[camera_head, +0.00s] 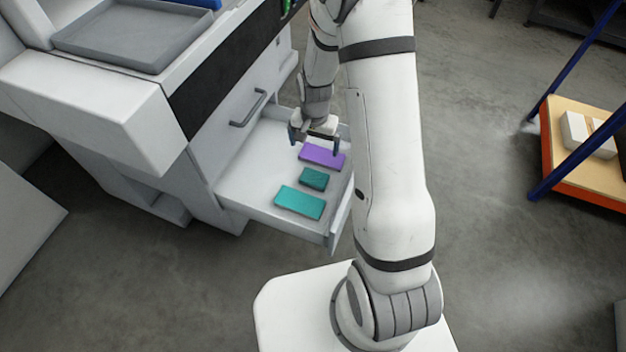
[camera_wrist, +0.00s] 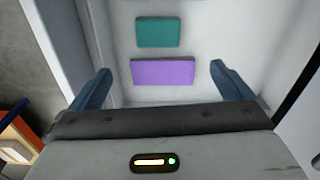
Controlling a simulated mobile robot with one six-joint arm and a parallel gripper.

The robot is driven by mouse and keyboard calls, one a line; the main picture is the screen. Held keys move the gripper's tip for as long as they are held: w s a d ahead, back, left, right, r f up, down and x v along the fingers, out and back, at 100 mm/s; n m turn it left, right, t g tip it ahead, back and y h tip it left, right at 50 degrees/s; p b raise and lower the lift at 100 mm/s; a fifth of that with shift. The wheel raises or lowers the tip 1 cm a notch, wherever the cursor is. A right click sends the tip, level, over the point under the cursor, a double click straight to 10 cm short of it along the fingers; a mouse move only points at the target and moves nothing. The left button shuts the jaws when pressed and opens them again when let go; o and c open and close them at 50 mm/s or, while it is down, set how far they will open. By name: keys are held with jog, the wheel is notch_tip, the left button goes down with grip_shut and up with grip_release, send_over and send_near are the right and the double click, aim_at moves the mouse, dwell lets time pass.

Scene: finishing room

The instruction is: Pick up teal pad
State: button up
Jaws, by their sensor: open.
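A bright teal pad (camera_head: 300,202) lies flat in the open drawer, near its front end in the head view. A smaller, darker teal pad (camera_head: 313,179) lies between it and a purple pad (camera_head: 322,156). My gripper (camera_head: 315,141) is open and empty, above the purple pad. In the wrist view the purple pad (camera_wrist: 163,72) shows between my two blue fingers, with the darker teal pad (camera_wrist: 158,32) beyond it.
The drawer (camera_head: 245,188) has low walls around the pads and sticks out from a white cabinet with a handle (camera_head: 248,108). A grey tray (camera_head: 135,32) sits on top. A blue-framed rack with a white box (camera_head: 588,135) stands at right. Bare floor lies between.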

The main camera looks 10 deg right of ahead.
jog(key=m+b, duration=0.1)
jog(key=b, duration=0.1)
send_over(315, 176)
jog(key=f, duration=1.1)
jog(key=shift+w+a+f, duration=0.1)
jog(key=shift+a+f, duration=0.15)
jog(key=shift+f, duration=0.05)
notch_tip(315, 176, down, 5)
jog(key=shift+d+f+b, duration=0.15)
jog(key=shift+b, duration=1)
jog(key=c, duration=0.9)
